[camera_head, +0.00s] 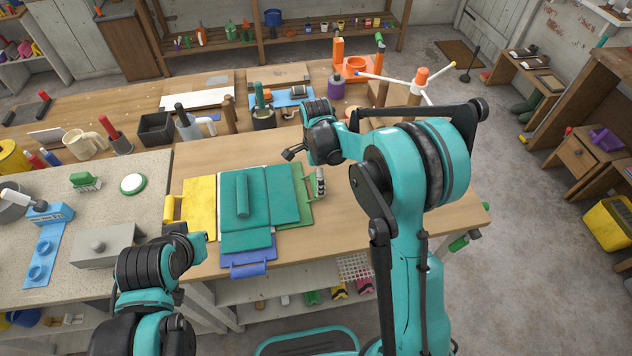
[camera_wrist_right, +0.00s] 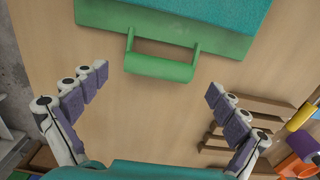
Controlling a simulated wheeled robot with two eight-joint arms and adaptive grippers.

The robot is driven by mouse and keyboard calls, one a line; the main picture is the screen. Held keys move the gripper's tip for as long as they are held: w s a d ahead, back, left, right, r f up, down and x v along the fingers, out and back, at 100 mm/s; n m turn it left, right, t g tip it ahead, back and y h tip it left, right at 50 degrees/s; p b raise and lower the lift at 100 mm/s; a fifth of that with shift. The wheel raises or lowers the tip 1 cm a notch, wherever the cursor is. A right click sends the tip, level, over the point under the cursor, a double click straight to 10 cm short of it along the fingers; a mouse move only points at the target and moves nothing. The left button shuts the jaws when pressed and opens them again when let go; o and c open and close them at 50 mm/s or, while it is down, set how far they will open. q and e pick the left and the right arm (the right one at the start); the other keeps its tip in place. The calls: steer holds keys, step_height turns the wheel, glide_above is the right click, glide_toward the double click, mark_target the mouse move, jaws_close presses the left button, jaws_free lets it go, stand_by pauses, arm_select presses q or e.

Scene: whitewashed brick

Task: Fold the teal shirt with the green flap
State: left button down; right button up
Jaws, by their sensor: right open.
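The teal shirt (camera_head: 284,200) lies on a folding board on the table. One part lies over the green flap (camera_head: 303,207) at the right, another over the blue flap (camera_head: 251,258) at the front. A narrow raised strip of teal cloth lies on the middle. The yellow flap (camera_head: 200,205) at the left is bare. My right gripper (camera_head: 305,168) is open by the green flap. In the right wrist view its fingers stand on either side of the green handle (camera_wrist_right: 160,68), apart from it. My left gripper (camera_head: 190,233) is near the yellow flap's front corner; its jaws are unclear.
A grey speckled counter (camera_head: 135,215) with a grey lidded box (camera_head: 102,245) is at the left. Cups, tools and a black bin (camera_head: 156,129) stand behind the board. A white-armed stand (camera_head: 418,85) is at the back right. The wooden tabletop right of the board is clear.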

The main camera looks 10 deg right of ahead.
steer(key=shift+f, duration=1.1)
steer(key=c, duration=1.7)
steer(key=shift+r, duration=0.15)
